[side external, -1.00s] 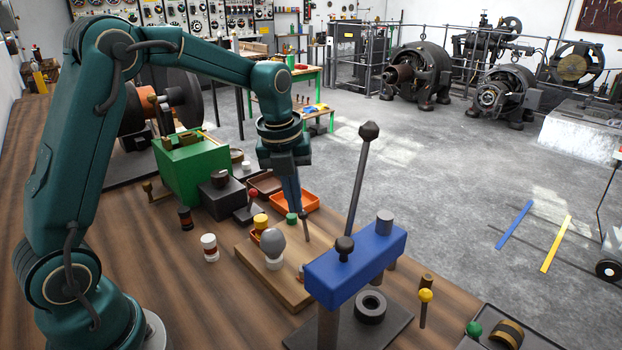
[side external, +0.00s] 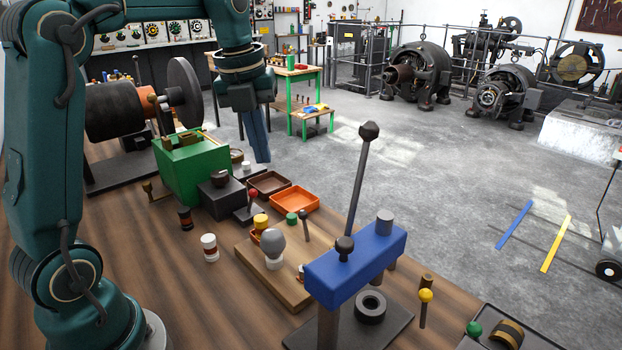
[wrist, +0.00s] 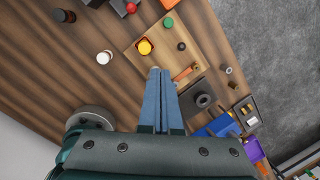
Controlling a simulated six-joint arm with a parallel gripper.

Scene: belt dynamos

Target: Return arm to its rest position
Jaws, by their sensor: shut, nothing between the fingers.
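Below in the side view are an orange tray (side external: 316,199) and a brown tray (side external: 270,183). A wooden board (side external: 270,279) carries a grey-domed white piece (side external: 273,250), a yellow-topped piece (side external: 261,221), a green cap (side external: 292,218) and a dark-knobbed peg (side external: 305,228).
A blue press (side external: 355,264) with a tall black lever (side external: 358,185) stands at the front right. A green box (side external: 192,165) and a belt drum (side external: 122,110) stand at the left back. A white-red cylinder (side external: 209,248) and a dark cylinder (side external: 185,218) stand on the bench.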

